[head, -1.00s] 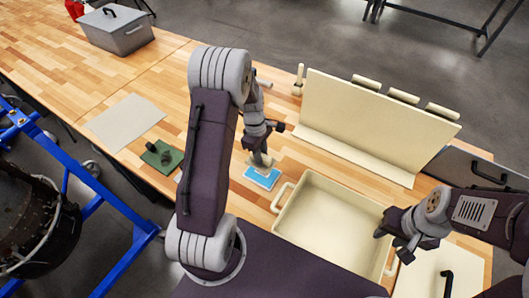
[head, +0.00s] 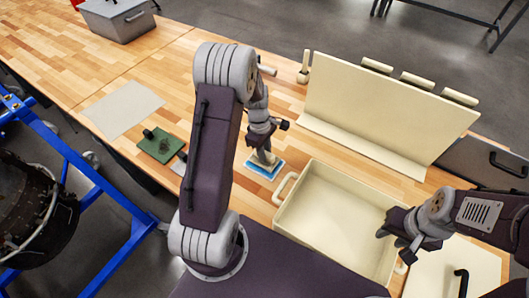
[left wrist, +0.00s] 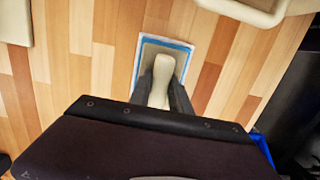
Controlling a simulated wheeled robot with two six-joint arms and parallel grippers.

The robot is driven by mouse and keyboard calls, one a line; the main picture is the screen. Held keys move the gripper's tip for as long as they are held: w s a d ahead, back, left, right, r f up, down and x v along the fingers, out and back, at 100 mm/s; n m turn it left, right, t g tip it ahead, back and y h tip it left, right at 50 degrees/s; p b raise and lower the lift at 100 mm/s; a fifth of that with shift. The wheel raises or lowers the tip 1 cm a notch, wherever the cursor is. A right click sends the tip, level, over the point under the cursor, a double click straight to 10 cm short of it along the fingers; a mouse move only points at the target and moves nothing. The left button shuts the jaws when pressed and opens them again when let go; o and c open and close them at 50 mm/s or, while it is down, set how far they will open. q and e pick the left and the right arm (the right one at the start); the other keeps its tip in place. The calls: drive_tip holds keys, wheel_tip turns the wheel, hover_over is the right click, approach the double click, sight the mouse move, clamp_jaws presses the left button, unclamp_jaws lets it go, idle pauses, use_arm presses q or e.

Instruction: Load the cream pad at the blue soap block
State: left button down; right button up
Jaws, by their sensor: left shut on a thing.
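My left gripper (head: 264,150) is shut on the upright handle of the cream pad (left wrist: 161,78). The pad's flat base sits over the blue soap block (head: 262,172). In the left wrist view, the blue soap block (left wrist: 137,62) shows as a thin blue border around the base, with a pale rim outside it. The base looks to be on or just above the block; I cannot tell if they touch. My right gripper (head: 401,243) is over the right wall of the cream tray (head: 287,224); its jaw opening is unclear.
A cream upright panel (head: 385,110) stands behind the tray. A green mat (head: 163,149) with a dark object lies left of my left arm, near a pale sheet (head: 122,109). A grey lidded box (head: 118,20) is at the far left. Bare wood lies between panel and soap block.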

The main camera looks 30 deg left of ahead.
use_arm(q)
drive_tip(key=shift+s, duration=0.15)
drive_tip(key=shift+f, duration=0.1)
drive_tip(key=shift+f+b, duration=0.4)
drive_tip(key=shift+f, duration=0.15)
idle(0.6)
idle(1.3)
wheel_tip(320, 180, up, 7)
drive_tip(key=p, duration=0.7)
